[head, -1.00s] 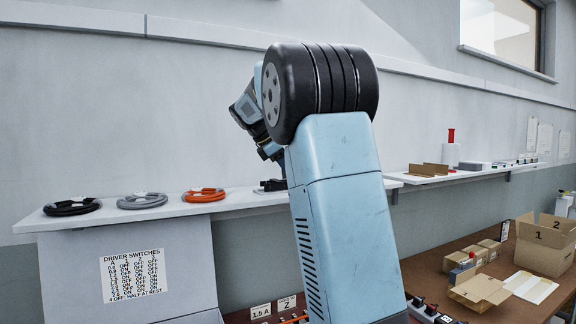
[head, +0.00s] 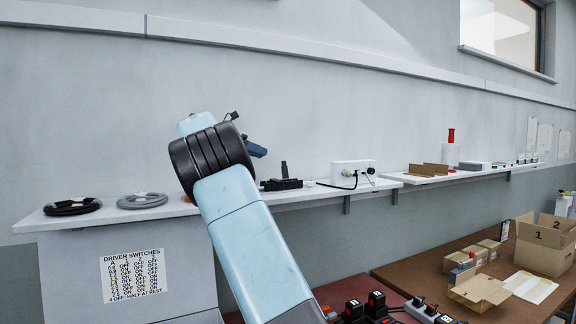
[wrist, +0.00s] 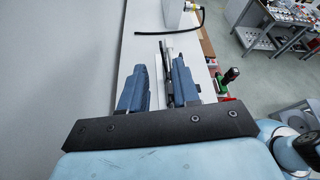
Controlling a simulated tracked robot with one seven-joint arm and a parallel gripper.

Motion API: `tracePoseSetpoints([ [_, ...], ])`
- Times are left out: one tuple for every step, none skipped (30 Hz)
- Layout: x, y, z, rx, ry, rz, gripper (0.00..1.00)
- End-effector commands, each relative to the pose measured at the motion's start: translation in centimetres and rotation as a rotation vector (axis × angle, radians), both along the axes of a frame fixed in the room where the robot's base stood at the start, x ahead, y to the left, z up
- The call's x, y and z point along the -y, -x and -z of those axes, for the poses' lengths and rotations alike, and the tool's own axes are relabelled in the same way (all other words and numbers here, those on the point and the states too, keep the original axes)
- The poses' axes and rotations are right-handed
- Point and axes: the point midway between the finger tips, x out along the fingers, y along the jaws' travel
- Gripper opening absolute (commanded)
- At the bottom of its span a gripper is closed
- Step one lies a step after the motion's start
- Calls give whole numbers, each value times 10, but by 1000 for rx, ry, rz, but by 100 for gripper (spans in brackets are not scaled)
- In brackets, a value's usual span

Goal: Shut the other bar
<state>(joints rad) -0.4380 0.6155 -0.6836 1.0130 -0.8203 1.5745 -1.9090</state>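My gripper (wrist: 160,72) shows in the wrist view with its two blue fingers apart over the white shelf. A thin dark bar-like part (wrist: 166,58) shows in the gap between them; I cannot tell how far below the fingers it is, and the fingers do not visibly close on it. In the head view my gripper (head: 256,149) is above the shelf, mostly hidden behind my arm's black joint. A black fixture (head: 281,184) with a short upright post stands on the shelf, to the right of and below the gripper. I cannot tell which part is the other bar.
A white box (head: 353,174) with a black cable stands on the shelf (head: 240,205). Black (head: 72,206) and grey (head: 142,201) coils lie at the left. Black switch units (head: 376,303) stand on the lower bench. Cartons (head: 545,244) are at the right. The wall is close behind.

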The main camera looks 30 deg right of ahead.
Motion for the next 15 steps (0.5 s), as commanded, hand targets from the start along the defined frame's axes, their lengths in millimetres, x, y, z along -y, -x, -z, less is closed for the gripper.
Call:
tracePoseSetpoints([
  [8, 1, 3, -1, 0, 2, 31],
  [12, 2, 5, -2, -2, 2, 31],
  [18, 3, 7, -2, -2, 2, 31],
  [23, 3, 10, -1, -2, 1, 31],
  [28, 4, 12, -2, -2, 2, 31],
  [35, 5, 14, -1, -2, 1, 31],
  [40, 5, 16, -1, -2, 1, 31],
  [45, 6, 18, -2, -2, 2, 31],
  [51, 6, 21, 0, -2, 1, 31],
  [56, 7, 23, 0, -2, 1, 31],
  [61, 7, 25, -1, -2, 3, 31],
  [68, 8, 28, 0, -3, 2, 31],
  [72, 9, 29, 1, -3, 2, 31],
  [77, 9, 31, 1, -3, 2, 31],
  [82, 10, 34, 1, -2, 2, 31],
])
